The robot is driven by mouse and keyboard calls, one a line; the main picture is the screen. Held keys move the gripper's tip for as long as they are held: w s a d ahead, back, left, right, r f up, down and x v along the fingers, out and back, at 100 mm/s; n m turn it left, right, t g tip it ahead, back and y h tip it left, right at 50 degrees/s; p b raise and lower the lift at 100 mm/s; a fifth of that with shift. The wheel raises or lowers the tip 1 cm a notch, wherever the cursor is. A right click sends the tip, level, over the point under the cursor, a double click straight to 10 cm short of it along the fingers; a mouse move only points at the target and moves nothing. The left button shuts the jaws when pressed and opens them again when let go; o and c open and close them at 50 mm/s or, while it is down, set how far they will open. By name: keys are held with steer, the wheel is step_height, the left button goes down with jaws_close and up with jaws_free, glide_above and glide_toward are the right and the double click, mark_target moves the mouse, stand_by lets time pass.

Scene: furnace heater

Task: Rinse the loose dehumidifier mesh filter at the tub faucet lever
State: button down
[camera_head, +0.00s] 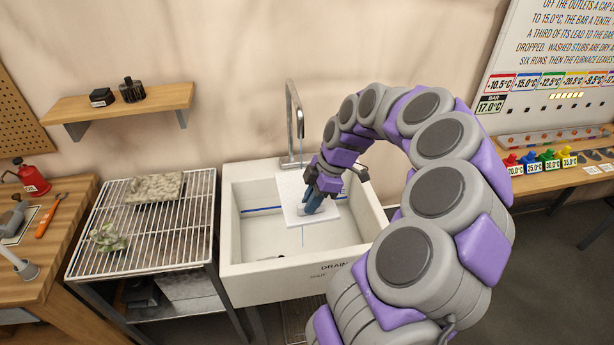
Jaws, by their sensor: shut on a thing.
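A white, flat square panel (290,187), which may be the mesh filter, is inside the white tub (231,250) below the tall curved faucet (291,115). Its mesh is too fine or too small to make out. My gripper (312,206) points down over the panel and is shut on it, with the fingertips near its lower right part. The wrist hides part of the panel's right side.
A wire rack (150,240) with a pale block (156,187) and a greenish lump (108,238) stands left of the tub. A wooden shelf (120,108) hangs above.

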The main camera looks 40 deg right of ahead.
steer(key=s+a+r+b, duration=0.1)
steer(key=s+a+r, duration=0.2)
steer(key=shift+a+r, duration=0.4)
steer(key=shift+w, duration=0.1)
stand_by(0.7)
